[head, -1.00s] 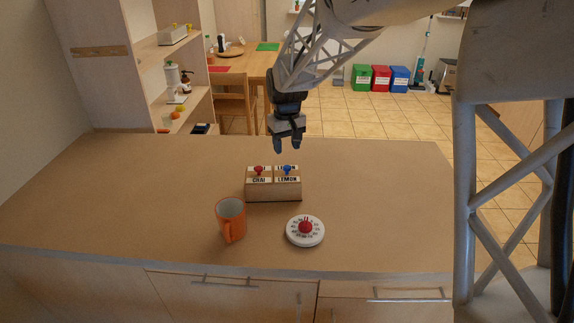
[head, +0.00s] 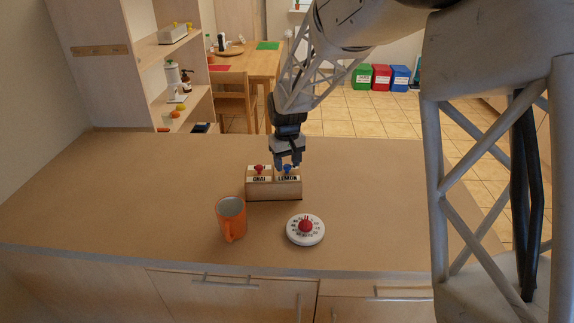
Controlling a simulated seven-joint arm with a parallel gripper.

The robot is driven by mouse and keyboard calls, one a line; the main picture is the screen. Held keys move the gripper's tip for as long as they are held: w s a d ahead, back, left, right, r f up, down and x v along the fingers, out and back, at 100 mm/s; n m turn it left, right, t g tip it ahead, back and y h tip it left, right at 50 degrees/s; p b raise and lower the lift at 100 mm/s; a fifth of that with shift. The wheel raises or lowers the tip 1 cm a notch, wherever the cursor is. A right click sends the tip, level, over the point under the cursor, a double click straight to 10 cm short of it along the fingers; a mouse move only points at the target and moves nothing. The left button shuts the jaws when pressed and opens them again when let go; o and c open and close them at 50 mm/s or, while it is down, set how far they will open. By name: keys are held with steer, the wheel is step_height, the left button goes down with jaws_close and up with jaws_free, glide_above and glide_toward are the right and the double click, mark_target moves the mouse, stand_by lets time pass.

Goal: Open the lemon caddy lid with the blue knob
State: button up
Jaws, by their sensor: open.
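The tea caddy (head: 262,190) is a small wooden box on the counter with two lids side by side, both lying shut. The left lid has a red knob (head: 259,169) and a CHAI label. The lemon lid (head: 288,179) on the right has a blue knob (head: 288,168) and a LEMON label. My gripper (head: 288,164) points down, open, with its fingertips at the blue knob's height in the picture. I cannot tell whether the fingers touch the knob. The gripper hides the back of the lemon lid.
An orange mug (head: 231,218) stands in front of the caddy to the left. A white round timer (head: 305,229) with a red centre lies in front to the right. The counter (head: 120,200) is clear on both sides.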

steer(key=shift+f, duration=0.55)
steer(key=shift+c, duration=0.3)
jaws_close()
